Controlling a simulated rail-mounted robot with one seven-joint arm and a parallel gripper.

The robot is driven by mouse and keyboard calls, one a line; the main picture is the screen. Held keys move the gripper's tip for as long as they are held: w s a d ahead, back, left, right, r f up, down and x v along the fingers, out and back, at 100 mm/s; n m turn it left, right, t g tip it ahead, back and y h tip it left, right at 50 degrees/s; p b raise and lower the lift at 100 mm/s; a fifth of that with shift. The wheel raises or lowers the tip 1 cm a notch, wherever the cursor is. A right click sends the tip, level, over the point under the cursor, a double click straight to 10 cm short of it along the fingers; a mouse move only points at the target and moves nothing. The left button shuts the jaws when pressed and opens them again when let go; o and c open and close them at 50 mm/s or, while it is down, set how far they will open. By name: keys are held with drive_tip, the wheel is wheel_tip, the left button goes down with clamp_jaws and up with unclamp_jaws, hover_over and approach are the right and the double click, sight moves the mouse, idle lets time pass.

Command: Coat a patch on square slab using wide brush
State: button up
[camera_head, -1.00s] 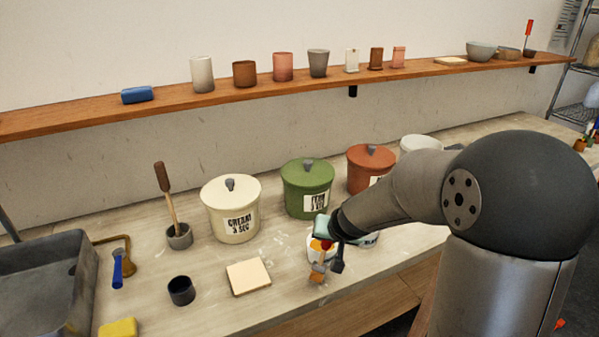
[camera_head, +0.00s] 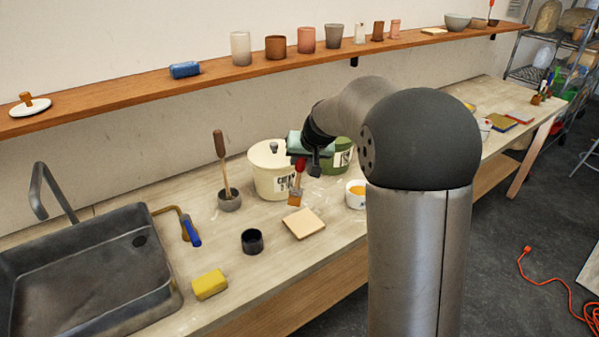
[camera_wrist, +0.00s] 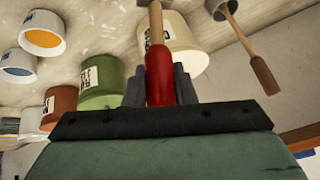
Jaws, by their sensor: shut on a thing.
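The square slab (camera_head: 304,223) is a pale beige tile lying flat on the workbench in the head view. The wide brush (camera_head: 296,190) has a red handle and a tan head, and hangs head-down just above the slab's back edge, apart from it as far as I can tell. My gripper (camera_head: 302,164) is shut on the brush's handle. In the wrist view the red handle (camera_wrist: 160,84) stands between the dark jaws. The slab is not visible in the wrist view. A white bowl with orange glaze (camera_head: 356,193) stands right of the slab and also shows in the wrist view (camera_wrist: 43,37).
A cream pot (camera_head: 268,180) and a green pot (camera_head: 341,161) stand behind the brush. The sink (camera_head: 85,265) is at far left.

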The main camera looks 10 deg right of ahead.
sight(303, 170)
drive_tip(key=shift+a, duration=0.1)
drive_tip(key=shift+f+b, duration=0.45)
drive_tip(key=shift+f, duration=0.1)
drive_tip(key=shift+f+b, duration=1.05)
drive_tip(key=shift+f, duration=0.8)
